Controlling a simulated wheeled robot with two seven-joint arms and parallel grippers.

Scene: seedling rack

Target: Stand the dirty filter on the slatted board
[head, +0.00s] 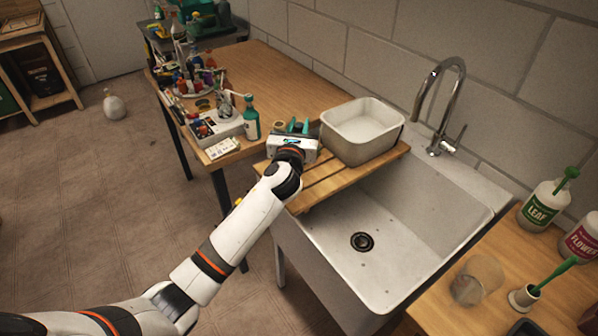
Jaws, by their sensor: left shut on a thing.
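The slatted board (344,181) is a wooden rack lying across the left side of the sink. Whether the held thing touches the board is hidden. My right gripper is not in view.
A white basin (362,129) stands on the board, close right of my left gripper. The sink (345,250) is empty, with a tall tap (440,100) behind. A green bottle (251,118) and crowded supplies stand left. A clear cup (478,280) stands on the right counter.

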